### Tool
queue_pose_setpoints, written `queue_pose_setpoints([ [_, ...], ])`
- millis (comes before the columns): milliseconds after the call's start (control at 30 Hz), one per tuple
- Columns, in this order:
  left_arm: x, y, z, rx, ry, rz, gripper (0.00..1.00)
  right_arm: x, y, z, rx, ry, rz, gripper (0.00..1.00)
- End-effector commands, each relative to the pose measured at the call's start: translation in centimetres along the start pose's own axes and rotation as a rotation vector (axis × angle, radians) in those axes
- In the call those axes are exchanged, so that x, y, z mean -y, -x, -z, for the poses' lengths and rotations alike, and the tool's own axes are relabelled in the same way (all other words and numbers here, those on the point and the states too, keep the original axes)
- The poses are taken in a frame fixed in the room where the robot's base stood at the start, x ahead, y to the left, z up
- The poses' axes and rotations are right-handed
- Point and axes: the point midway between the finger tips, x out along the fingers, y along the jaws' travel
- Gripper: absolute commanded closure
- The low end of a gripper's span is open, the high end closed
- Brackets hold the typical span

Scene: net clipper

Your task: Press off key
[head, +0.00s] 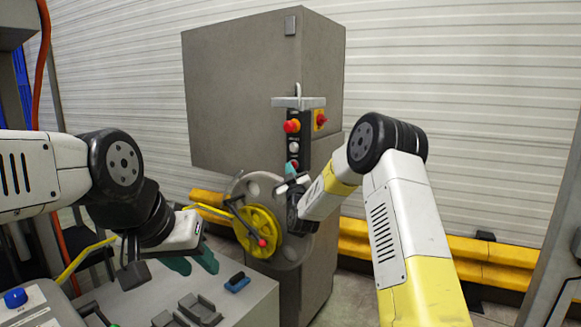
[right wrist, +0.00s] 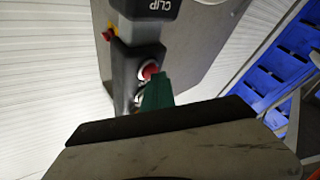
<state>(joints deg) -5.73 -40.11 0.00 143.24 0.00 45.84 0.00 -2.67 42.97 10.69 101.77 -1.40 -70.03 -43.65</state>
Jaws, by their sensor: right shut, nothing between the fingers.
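A narrow black control panel (head: 293,146) hangs upright on the grey machine. It carries a red knob at its top (head: 292,126), pale buttons below it and a red button (head: 294,163) low down. My right gripper (head: 290,168) is shut and empty, its green fingertips at the panel's lower end. In the right wrist view the green fingers (right wrist: 158,94) reach up to a red button (right wrist: 150,71) and partly cover it; I cannot tell whether they touch or press it. No off label is readable. My left gripper (head: 192,262) is open and empty, pointing down at left.
A large grey cabinet (head: 235,95) stands behind the panel. A yellow reel (head: 257,232) with a grey disc is below my right gripper. A grey worktop (head: 150,290) with a blue-handled part (head: 237,282) lies at lower left. A blue rack (right wrist: 270,85) shows in the wrist view.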

Motion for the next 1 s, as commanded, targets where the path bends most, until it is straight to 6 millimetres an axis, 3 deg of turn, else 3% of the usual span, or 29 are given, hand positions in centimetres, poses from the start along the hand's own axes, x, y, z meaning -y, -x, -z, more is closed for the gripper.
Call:
queue_pose_setpoints([
  [567,0.0,0.0,0.0,0.000,0.000,0.000,0.64,0.7,1.0,0.7,0.000,0.000,0.001,1.00],
  [1000,0.0,0.0,0.0,0.000,0.000,0.000,0.64,2.8,3.9,2.8,0.000,0.000,0.002,1.00],
])
